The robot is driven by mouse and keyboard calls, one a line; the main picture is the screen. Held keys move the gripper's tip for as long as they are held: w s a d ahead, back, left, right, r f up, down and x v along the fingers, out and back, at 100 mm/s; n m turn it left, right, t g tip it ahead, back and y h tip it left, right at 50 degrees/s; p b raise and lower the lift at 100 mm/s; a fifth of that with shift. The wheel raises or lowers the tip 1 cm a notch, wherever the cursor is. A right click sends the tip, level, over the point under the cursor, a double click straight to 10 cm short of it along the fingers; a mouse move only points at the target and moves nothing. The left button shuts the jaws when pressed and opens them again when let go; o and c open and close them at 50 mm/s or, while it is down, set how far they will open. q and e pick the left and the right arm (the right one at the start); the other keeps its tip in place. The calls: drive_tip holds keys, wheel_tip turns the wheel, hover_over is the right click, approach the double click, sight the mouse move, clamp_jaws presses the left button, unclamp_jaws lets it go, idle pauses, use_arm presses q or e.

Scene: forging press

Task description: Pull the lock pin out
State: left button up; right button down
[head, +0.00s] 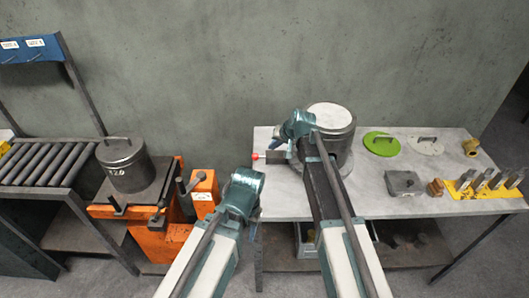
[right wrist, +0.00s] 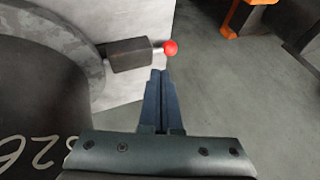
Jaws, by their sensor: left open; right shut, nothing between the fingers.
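The lock pin shows in the right wrist view as a red ball knob (right wrist: 170,47) on a short bright shaft, which enters a dark block (right wrist: 128,54) beside a round base. In the head view the red knob (head: 255,156) is at the left edge of the light table, left of the large grey cylinder (head: 332,118). My right gripper (right wrist: 162,73) is shut and empty, its tips just below the knob in the wrist picture and apart from it. My left gripper (head: 254,230) is open, low in front of the table.
An orange stand (head: 171,240) carries a lidded pot (head: 124,165) at left, near a roller rack (head: 45,163). Open floor shows beyond the knob.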

sight(253, 155)
drive_tip(key=shift+f, duration=0.15)
drive_tip(key=b+x, duration=0.8)
drive_tip(key=x, duration=0.1)
drive_tip(key=shift+w+f, duration=0.2)
drive_tip(key=shift+f, duration=0.1)
drive_tip(key=shift+a, duration=0.15)
drive_tip(key=a, duration=0.3)
drive_tip(key=shift+a, duration=0.35)
drive_tip(key=shift+d, duration=0.1)
drive_tip(key=shift+r, duration=0.15)
